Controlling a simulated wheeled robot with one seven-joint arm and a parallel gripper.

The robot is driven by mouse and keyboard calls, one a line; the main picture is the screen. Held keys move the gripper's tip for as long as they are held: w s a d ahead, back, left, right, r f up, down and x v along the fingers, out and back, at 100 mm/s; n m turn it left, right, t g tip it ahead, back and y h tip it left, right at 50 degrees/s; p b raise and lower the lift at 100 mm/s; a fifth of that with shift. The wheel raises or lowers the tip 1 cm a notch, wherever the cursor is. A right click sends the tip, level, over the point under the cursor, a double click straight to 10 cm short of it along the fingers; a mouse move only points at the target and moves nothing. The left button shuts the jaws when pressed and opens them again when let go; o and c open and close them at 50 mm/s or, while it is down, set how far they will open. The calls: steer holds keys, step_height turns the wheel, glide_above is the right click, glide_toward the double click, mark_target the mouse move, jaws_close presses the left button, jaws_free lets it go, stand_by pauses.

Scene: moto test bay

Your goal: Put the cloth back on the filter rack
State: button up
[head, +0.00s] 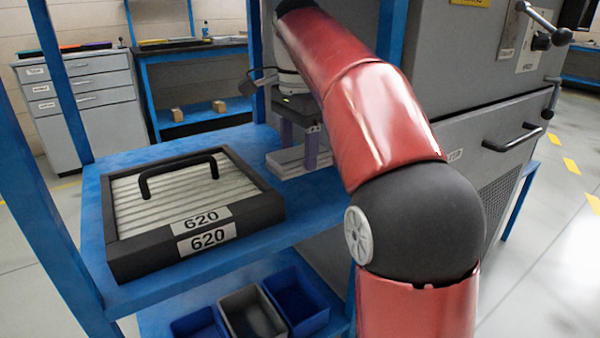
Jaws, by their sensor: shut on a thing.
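The filter rack is a blue frame with a blue shelf (240,240) at its middle level. A folded grey-white cloth (287,163) shows at the back right of this shelf, right of the pleated filter. My gripper (299,157) points down over the cloth, with its two fingers at the cloth and shut on it. The cloth looks level and at or just above the shelf surface; I cannot tell whether it bears on it. My red arm hides what is right of the cloth.
A black-framed pleated filter (120,262) marked 620, with a black handle, fills the shelf's left part. Several bins, one grey (238,299), stand on the level below. A large grey machine (470,95) stands right. A drawer cabinet (85,105) stands behind left.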

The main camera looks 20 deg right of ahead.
mark_target(300, 188)
step_height(300, 188, down, 5)
steer(key=shift+d+b, duration=0.1)
steer(key=shift+b, duration=0.6)
steer(key=shift+d+f, duration=0.1)
steer(key=o, duration=0.9)
step_height(300, 188, up, 8)
steer(key=p, duration=0.2)
steer(key=shift+f+p, duration=0.2)
steer(key=shift+p, duration=0.15)
